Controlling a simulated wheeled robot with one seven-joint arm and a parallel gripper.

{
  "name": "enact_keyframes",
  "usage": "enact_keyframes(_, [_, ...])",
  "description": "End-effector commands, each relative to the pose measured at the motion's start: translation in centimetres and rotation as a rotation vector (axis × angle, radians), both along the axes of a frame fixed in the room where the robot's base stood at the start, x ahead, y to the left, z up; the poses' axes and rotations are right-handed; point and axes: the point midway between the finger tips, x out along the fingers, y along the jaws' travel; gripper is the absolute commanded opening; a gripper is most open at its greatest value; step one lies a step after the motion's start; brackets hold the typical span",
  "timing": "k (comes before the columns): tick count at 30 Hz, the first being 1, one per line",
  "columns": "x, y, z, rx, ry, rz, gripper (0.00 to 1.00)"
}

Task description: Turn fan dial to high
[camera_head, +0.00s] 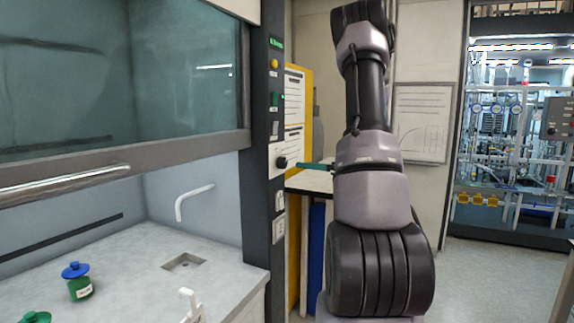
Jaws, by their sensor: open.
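The fan dial (283,162) is a round black knob on a pale plate on the dark right post of the fume hood. I cannot read its setting. My gripper (300,165) shows only as a slim teal finger to the right of the dial, pointing left at it. The finger's tip is at or very close to the knob; I cannot tell whether it touches. The rest of my gripper is hidden behind my arm. It is open, with nothing seen in it.
The fume hood's raised glass sash (120,80) and handle bar (65,184) are at left. Below are a sink (184,262) and a blue-capped green bottle (79,284). A yellow cabinet (299,85) stands behind the post. Open floor lies at right.

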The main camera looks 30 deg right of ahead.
Motion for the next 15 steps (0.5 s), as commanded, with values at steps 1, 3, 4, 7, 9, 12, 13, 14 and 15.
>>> enact_keyframes(1, [0.8, 0.8, 0.0, 0.0, 0.0, 0.007, 0.81])
enact_keyframes(3, [1.9, 1.7, 0.0, -0.001, 0.0, 0.007, 0.81])
enact_keyframes(4, [2.4, 2.1, 0.0, -0.002, 0.001, 0.007, 0.81])
enact_keyframes(7, [3.8, 3.1, 0.0, -0.002, -0.001, 0.006, 0.81])
enact_keyframes(9, [4.6, 3.8, 0.0, -0.002, 0.0, 0.005, 0.81])
enact_keyframes(12, [5.5, 4.4, 0.0, -0.003, 0.0, 0.005, 0.81])
enact_keyframes(13, [5.7, 4.6, 0.0, -0.003, 0.0, 0.005, 0.81])
enact_keyframes(14, [5.9, 4.7, 0.0, -0.003, 0.001, 0.004, 0.81])
enact_keyframes(15, [6.1, 4.8, 0.0, -0.003, 0.001, 0.004, 0.81])
